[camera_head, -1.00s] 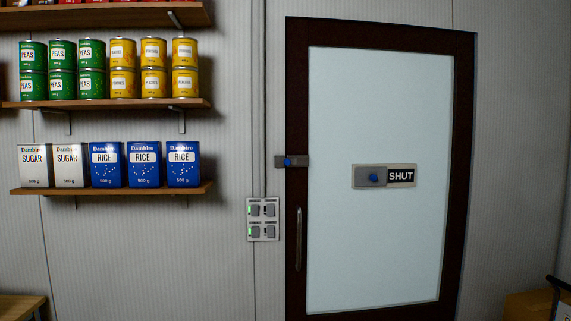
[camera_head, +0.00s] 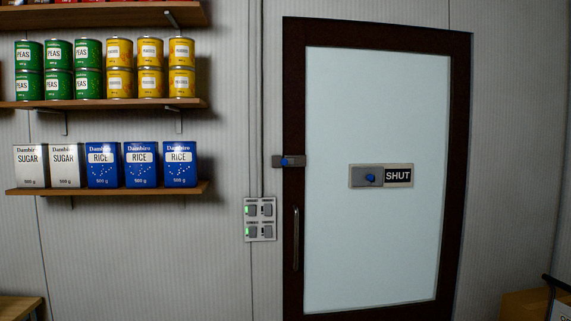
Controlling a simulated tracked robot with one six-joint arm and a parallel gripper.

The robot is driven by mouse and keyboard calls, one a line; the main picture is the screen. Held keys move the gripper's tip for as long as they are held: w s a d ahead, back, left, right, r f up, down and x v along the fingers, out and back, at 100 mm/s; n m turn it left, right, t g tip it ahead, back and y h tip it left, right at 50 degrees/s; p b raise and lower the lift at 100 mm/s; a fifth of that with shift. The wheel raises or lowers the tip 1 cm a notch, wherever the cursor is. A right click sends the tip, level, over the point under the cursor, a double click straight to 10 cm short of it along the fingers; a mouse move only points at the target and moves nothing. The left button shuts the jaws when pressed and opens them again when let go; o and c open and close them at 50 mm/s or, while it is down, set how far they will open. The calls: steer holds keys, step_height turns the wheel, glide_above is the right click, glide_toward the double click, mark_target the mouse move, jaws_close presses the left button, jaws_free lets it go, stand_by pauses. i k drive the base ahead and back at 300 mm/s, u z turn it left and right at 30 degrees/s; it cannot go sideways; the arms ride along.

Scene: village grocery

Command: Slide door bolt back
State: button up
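The door bolt (camera_head: 279,162) is a small grey piece with a blue knob (camera_head: 287,161), set at the door's left edge. It spans from the wall onto the dark frame of the door (camera_head: 375,245). The door is closed, with a pale panel in a dark brown frame. A vertical handle (camera_head: 295,240) is on its left side, below the bolt. My gripper is not in view.
A sign (camera_head: 398,175) reading SHUT, with a grey slider and blue knob, is on the door panel. A switch panel (camera_head: 261,219) is left of the handle. Shelves (camera_head: 110,188) of tins and packets fill the left wall. A cardboard box (camera_head: 524,305) stands bottom right.

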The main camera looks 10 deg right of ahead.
mark_target(284, 162)
steer(key=z, duration=1.25)
steer(key=i, duration=1.2)
steer(key=u, duration=1.3)
